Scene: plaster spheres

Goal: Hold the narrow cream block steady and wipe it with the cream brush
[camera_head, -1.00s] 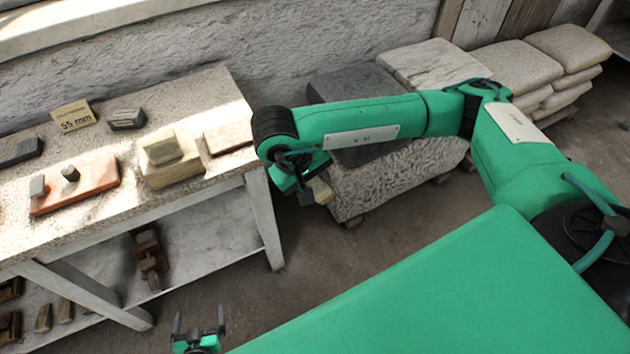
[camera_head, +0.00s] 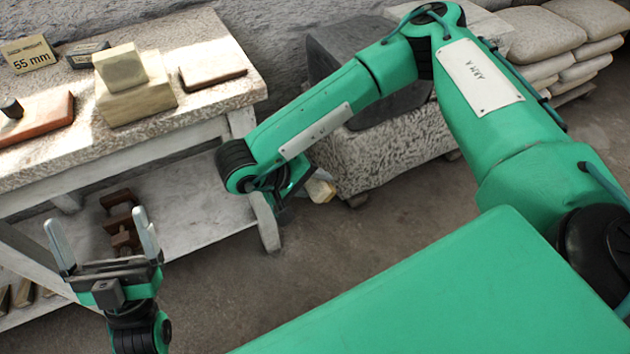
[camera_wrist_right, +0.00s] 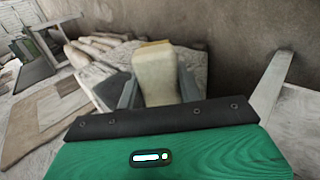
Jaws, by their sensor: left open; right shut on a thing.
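The narrow cream block (camera_head: 120,66) sits on top of a wider cream block (camera_head: 136,102) on the stone-topped bench in the head view. My left gripper (camera_head: 96,218) is open and empty, fingers pointing up, in front of the bench and lower in the picture than the blocks. My right gripper (camera_head: 305,183) is right of the bench, shut on a cream thing that looks like the cream brush (camera_head: 320,188). In the right wrist view the brush (camera_wrist_right: 156,78) stands between both fingers, with a yellowish far end. Its lower part is hidden by my gripper.
The bench (camera_head: 205,35) also holds a flat brown-edged slab (camera_head: 212,76), a reddish slab (camera_head: 40,121), a small dark block (camera_head: 88,54) and a "55 mm" sign (camera_head: 30,54). A brown clamp-like thing (camera_head: 122,222) lies on the lower shelf. Stacked sacks (camera_head: 545,40) stand at the back right.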

